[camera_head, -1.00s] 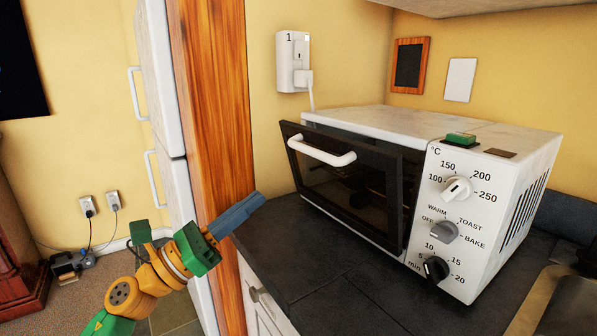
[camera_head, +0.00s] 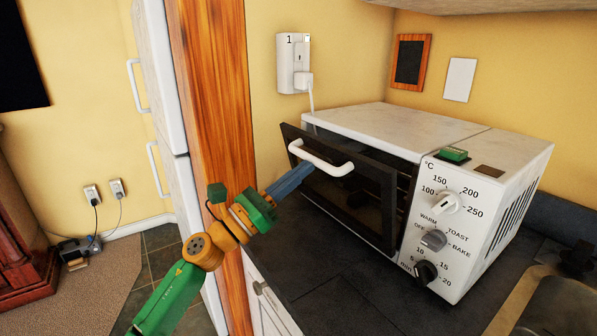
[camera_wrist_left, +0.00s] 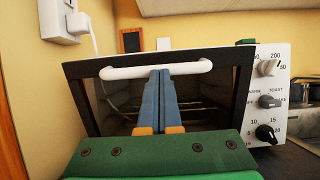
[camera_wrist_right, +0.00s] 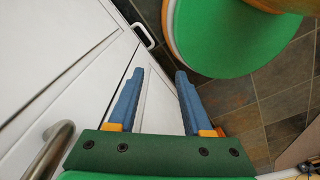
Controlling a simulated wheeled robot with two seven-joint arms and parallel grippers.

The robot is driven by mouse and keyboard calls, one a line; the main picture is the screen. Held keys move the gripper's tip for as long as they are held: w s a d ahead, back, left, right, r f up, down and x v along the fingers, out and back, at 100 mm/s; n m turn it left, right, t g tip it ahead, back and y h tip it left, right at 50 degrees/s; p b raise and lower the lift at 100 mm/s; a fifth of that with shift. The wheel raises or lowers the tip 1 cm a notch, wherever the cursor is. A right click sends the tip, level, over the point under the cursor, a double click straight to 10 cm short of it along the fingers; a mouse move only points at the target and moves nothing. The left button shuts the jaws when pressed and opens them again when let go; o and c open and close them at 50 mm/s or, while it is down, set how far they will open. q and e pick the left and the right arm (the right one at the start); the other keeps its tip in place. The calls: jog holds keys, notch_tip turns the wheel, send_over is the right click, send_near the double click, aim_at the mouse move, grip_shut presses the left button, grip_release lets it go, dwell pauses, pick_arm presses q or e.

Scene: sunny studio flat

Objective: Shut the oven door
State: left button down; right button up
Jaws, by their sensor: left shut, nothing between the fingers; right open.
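The white toaster oven (camera_head: 500,190) stands on the dark counter. Its dark-framed glass door (camera_head: 345,195) is partly open, its top edge leaning out from the oven body with a gap behind it. The white bar handle (camera_head: 325,163) runs along the door's upper part. My right gripper (camera_wrist_right: 158,75) is open and empty, away from the oven.
A wall socket with a plug (camera_head: 294,65) is behind the oven. A wooden panel (camera_head: 215,100) and white fridge (camera_head: 160,80) stand left of the counter. Bare dark counter (camera_head: 345,290) lies before the oven. White cabinet fronts (camera_wrist_right: 60,60) and tiled floor (camera_wrist_right: 255,120) are near my right gripper.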

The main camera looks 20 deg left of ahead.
aim_at(326, 150)
pick_arm(q)
jog(key=w+d+r+g+p, duration=0.1)
jog(key=r+p, duration=0.1)
jog(key=p, duration=0.3)
jog(key=w+d+r+g+y+p, duration=0.1)
jog(key=w+p, duration=0.1)
jog(key=p, duration=0.3)
jog(key=shift+d+r+y, duration=0.15)
jog(key=shift+r+y, duration=0.15)
jog(key=shift+r, duration=0.05)
jog(key=shift+w+d+f+p, duration=0.1)
jog(key=shift+w+d+p, duration=0.1)
jog(key=shift+p, duration=0.2)
jog(key=shift+f+g, duration=0.1)
jog(key=shift+g, duration=0.2)
jog(key=shift+f, duration=0.15)
jog(key=shift+f, duration=0.1)
